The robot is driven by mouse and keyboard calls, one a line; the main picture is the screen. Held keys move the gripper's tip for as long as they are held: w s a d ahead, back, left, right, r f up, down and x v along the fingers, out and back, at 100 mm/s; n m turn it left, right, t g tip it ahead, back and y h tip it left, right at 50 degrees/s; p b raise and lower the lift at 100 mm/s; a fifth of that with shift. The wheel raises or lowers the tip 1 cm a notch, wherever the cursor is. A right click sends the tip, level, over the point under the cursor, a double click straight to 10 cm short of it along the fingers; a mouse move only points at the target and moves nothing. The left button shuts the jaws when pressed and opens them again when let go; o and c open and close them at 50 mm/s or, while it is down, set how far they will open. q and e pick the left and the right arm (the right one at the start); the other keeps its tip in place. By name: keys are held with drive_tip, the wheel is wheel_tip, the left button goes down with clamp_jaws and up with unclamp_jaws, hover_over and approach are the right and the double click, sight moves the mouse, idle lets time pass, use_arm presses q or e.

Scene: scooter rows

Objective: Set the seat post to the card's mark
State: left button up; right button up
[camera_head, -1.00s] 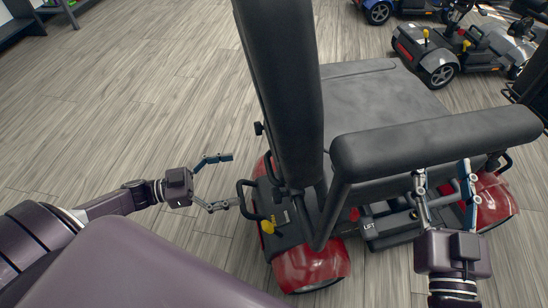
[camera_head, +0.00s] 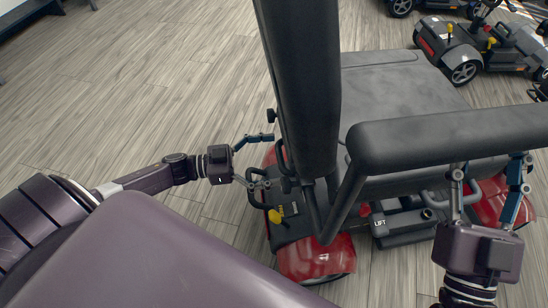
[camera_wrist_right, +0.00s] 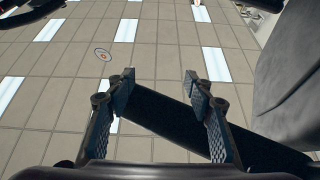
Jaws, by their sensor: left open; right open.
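A scooter with red rear fenders (camera_head: 318,258) stands before me, its dark grey seat (camera_head: 400,88) at the top. The seat post is hidden under the seat, and I cannot make out the card or its mark. A yellow knob (camera_head: 275,215) and a "LIFT" label (camera_head: 380,222) show low at the rear. My left gripper (camera_head: 268,160) is open at the scooter's left side, by a black loop handle; I cannot tell whether it touches. My right gripper (camera_head: 490,170) is open below the padded bar. In the right wrist view its fingers (camera_wrist_right: 158,78) are apart, with a dark bar behind them.
A tall black pad (camera_head: 300,80) and a long padded bar (camera_head: 450,138) block the view of the seat's underside. Other scooters (camera_head: 475,50) stand at the upper right. The wooden floor (camera_head: 130,90) at left is clear.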

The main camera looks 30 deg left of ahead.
use_arm(q)
drive_tip(key=shift+s, duration=0.1)
drive_tip(key=c, duration=1.7)
use_arm(e)
drive_tip(key=shift+a, duration=0.15)
drive_tip(key=shift+s, duration=0.1)
